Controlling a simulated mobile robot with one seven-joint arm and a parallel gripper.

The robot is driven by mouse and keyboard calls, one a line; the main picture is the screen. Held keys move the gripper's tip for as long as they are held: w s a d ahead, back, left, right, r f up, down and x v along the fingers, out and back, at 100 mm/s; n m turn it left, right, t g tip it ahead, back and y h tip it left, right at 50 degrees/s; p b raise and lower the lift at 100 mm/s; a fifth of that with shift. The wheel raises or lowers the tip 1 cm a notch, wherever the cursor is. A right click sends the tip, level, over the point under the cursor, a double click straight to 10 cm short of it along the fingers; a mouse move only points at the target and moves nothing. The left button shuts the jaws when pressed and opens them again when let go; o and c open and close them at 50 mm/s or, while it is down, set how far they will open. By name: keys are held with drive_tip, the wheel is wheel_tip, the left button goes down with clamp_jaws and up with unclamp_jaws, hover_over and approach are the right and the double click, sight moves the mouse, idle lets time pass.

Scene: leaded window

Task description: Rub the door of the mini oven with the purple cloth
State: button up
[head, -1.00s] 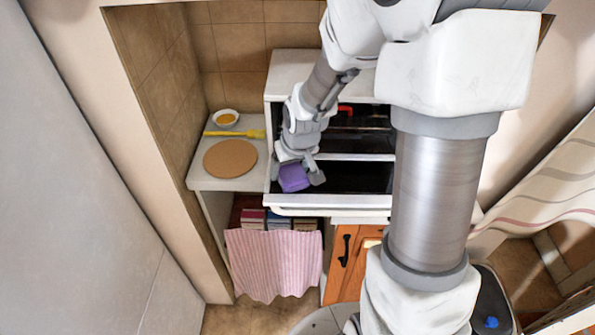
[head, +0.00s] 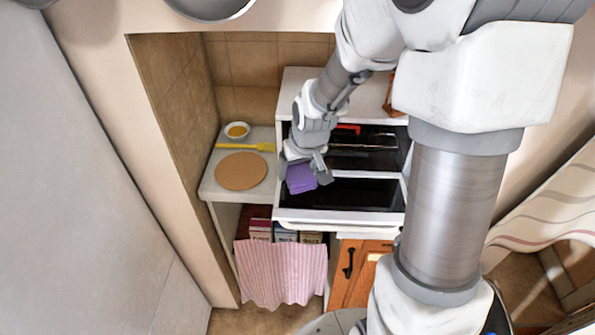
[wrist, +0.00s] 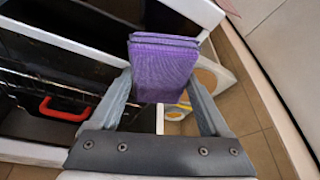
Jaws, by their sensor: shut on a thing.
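The mini oven (head: 300,85) is a white box with a dark interior. Its door (head: 370,194), dark-glassed with a white frame, is folded down toward me. My gripper (head: 311,166) is shut on the folded purple cloth (head: 301,179) at the left end of the door. In the wrist view the cloth (wrist: 163,65) sits between both fingers of my gripper (wrist: 160,88). Whether the cloth touches the glass cannot be told. My arm hides the oven's right side.
A red-handled thing (head: 348,128) is inside the oven. Left of it, a counter (head: 212,187) holds a round cork mat (head: 241,171), a yellow utensil (head: 247,147) and a small bowl (head: 237,130). Below are boxes (head: 285,233), a pink striped cloth (head: 278,270) and a wooden cupboard (head: 360,268).

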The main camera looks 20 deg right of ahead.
drive_tip(key=shift+r, duration=0.15)
drive_tip(key=shift+w+r+p, duration=0.1)
drive_tip(key=shift+r+p, duration=0.9)
drive_tip(key=shift+r, duration=0.45)
